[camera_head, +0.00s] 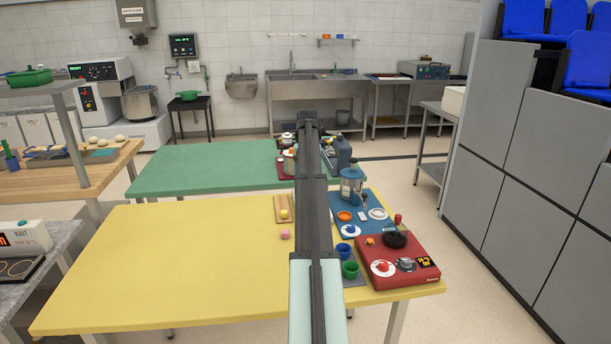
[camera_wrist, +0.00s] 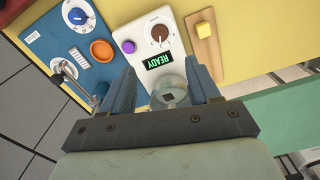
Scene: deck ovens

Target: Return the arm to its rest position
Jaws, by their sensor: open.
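My arm (camera_head: 312,215) reaches forward from the bottom middle of the head view, over the yellow table (camera_head: 190,255). Its end covers part of the green table behind. My gripper (camera_wrist: 160,66) shows in the wrist view with its two blue fingers apart. Beyond the fingers is a white appliance (camera_wrist: 172,30) with a brown dial, a purple button and a lit READY display. A clear round vessel (camera_wrist: 170,94) shows between the fingers; I cannot tell how far below them it is. I see nothing gripped. The head view does not show the fingers clearly.
A blue panel (camera_head: 374,224) with a blue-topped jar (camera_head: 351,186) and a red panel (camera_head: 405,270) with a dark pan (camera_head: 396,239) stand right of my arm. Blue and green cups (camera_head: 350,270) are close beside it. A grey cabinet wall (camera_head: 535,150) bounds the right. The yellow table's left is clear.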

